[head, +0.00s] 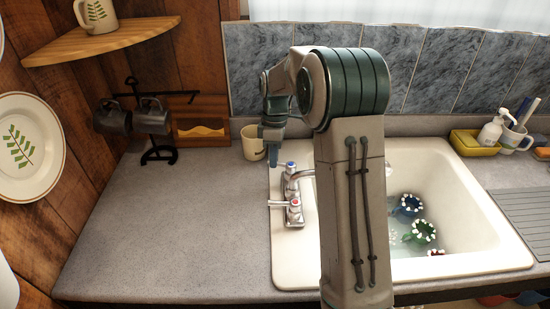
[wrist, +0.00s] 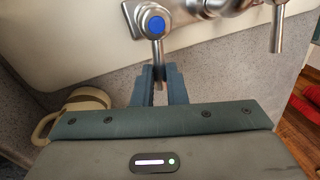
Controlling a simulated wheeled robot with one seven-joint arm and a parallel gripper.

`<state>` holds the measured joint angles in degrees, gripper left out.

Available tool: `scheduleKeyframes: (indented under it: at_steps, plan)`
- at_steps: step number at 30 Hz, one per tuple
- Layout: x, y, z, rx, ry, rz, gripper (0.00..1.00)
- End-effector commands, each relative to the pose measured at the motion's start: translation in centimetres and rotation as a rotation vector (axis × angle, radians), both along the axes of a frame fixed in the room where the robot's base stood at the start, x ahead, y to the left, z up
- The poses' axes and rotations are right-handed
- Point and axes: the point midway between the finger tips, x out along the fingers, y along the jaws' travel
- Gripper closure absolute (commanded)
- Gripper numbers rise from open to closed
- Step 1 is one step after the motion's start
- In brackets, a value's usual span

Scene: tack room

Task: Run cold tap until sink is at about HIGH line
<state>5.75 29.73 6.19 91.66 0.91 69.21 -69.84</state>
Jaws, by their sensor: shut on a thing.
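The cold tap (head: 290,166) has a blue-marked cap and sits on the left rim of the white sink (head: 465,200). My gripper (head: 272,152) is at its handle. In the wrist view my gripper (wrist: 159,78) is shut on the lever of the cold tap (wrist: 158,50), just below the blue cap. The hot tap (head: 294,204), marked red, stands nearer the front. The sink holds clear water with several small dark and green flower-edged things in it. My arm hides the sink's left part and most of the spout. I cannot make out a HIGH line.
A cream mug (head: 252,143) stands close behind my gripper, and shows in the wrist view (wrist: 85,100). A mug rack (head: 155,125) stands at the back left. A yellow tray (head: 470,142) and a brush cup (head: 515,138) are back right. The left counter is clear.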

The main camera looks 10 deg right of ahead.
Motion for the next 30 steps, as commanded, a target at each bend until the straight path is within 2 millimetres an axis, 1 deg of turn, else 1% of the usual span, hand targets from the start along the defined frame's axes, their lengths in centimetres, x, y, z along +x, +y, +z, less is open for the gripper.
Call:
scheduleKeyframes:
  at_steps: [3, 8, 12, 19, 20, 21, 22, 30]
  plan:
    - [0.58, -0.43, -0.01, -0.001, -0.001, -0.128, 1.0]
    - [1.01, -0.75, 0.02, -0.002, 0.0, -0.241, 1.0]
    - [1.09, -0.84, 0.05, -0.002, 0.0, -0.268, 1.0]
    - [1.07, -0.84, 0.06, -0.001, 0.001, -0.266, 1.0]
    - [1.07, -0.83, 0.07, -0.001, 0.001, -0.266, 0.8]
    - [1.07, -0.83, 0.07, -0.002, 0.0, -0.266, 0.69]
    - [1.07, -0.83, 0.06, -0.002, 0.0, -0.266, 0.66]
    - [1.09, -0.77, 0.1, -0.001, -0.001, -0.264, 0.66]
